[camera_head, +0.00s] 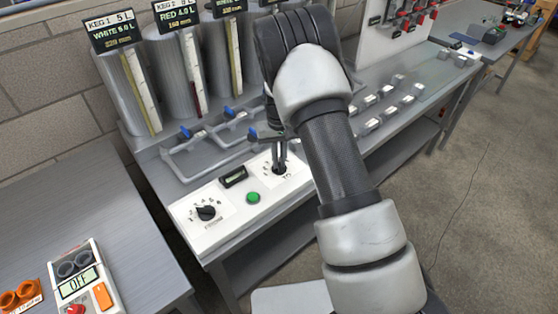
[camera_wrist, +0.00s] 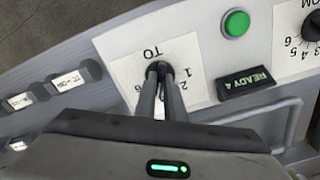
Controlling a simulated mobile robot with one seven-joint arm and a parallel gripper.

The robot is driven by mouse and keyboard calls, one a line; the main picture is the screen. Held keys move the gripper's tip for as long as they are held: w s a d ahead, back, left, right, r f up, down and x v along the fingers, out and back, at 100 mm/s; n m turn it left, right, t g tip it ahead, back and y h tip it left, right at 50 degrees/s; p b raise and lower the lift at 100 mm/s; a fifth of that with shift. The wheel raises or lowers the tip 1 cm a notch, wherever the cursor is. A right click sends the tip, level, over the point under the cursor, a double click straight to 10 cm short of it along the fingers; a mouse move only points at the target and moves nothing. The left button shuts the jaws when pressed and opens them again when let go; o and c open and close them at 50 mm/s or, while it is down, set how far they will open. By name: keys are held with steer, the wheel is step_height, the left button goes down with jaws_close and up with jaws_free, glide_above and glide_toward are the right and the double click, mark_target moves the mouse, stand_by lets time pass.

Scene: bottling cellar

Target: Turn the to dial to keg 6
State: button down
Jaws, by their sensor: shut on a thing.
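The to dial (camera_head: 280,171) is a small black knob on a white numbered plate, at the right end of the white control panel (camera_head: 232,222). In the wrist view the dial (camera_wrist: 157,66) sits below the letters TO, largely hidden by my fingers. My gripper (camera_head: 279,156) points down at it, and in the wrist view its two fingers (camera_wrist: 164,84) are closed on the knob. The numbers 1 and 2 show beside it; the knob's pointer is hidden, so I cannot tell its setting.
The from dial (camera_head: 206,212) is at the panel's left. Pipes with blue-handled valves (camera_head: 187,132) run behind, below labelled kegs (camera_head: 130,85).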

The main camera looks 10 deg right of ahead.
mark_target(279, 162)
steer(key=m+b, duration=0.1)
steer(key=m, duration=0.3)
steer(key=shift+m, duration=0.3)
steer(key=m, duration=0.4)
steer(key=shift+m, duration=0.4)
steer(key=c, duration=1.8)
jaws_free()
steer(key=shift+c, duration=0.2)
steer(key=shift+r, duration=0.1)
step_height(279, 162, up, 17)
steer(key=shift+r, duration=0.15)
